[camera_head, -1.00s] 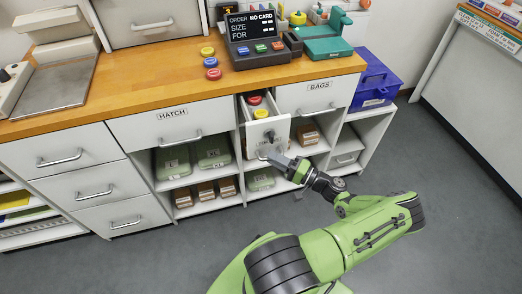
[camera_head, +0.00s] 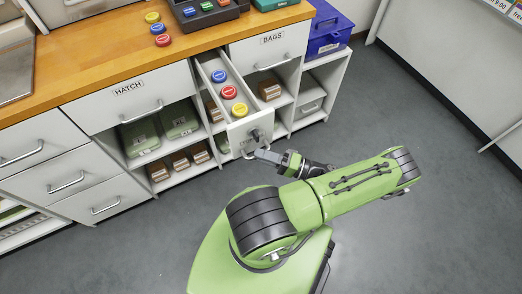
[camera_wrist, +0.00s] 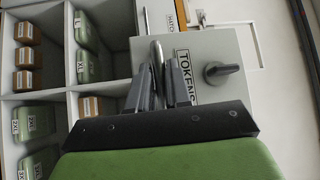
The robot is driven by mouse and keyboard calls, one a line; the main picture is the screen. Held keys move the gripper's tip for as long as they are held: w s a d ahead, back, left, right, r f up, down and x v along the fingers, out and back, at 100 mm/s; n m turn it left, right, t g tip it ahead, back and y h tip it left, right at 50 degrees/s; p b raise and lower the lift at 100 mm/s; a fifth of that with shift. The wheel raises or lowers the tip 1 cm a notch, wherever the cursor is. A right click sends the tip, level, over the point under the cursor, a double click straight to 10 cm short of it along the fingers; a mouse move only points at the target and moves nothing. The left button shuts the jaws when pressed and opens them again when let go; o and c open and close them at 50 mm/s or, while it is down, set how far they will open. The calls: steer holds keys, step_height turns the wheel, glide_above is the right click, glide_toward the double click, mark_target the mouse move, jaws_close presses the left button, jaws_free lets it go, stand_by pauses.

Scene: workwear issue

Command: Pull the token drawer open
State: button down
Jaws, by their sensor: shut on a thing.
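The token drawer (camera_head: 243,128) stands well out from the counter front in the head view. Blue, red and yellow round tokens (camera_head: 228,92) lie in a row inside it. In the wrist view its front (camera_wrist: 215,55) carries a TOKENS label and a dark knob or key (camera_wrist: 221,70). My gripper (camera_head: 266,155) is at the drawer's front, shut on the drawer's bar handle (camera_wrist: 157,50). In the wrist view the two fingers (camera_wrist: 163,85) stand on either side of the handle.
The HATCH drawer (camera_head: 130,95) and BAGS drawer (camera_head: 270,50) are shut on either side. Open shelves below hold green packs (camera_head: 180,120) and small brown boxes (camera_head: 180,162). A blue box (camera_head: 327,30) stands at right. The grey floor (camera_head: 420,130) on the right is clear.

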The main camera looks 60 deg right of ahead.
steer(key=c, duration=1.1)
jaws_free()
steer(key=b+v, duration=0.3)
steer(key=v, duration=1.3)
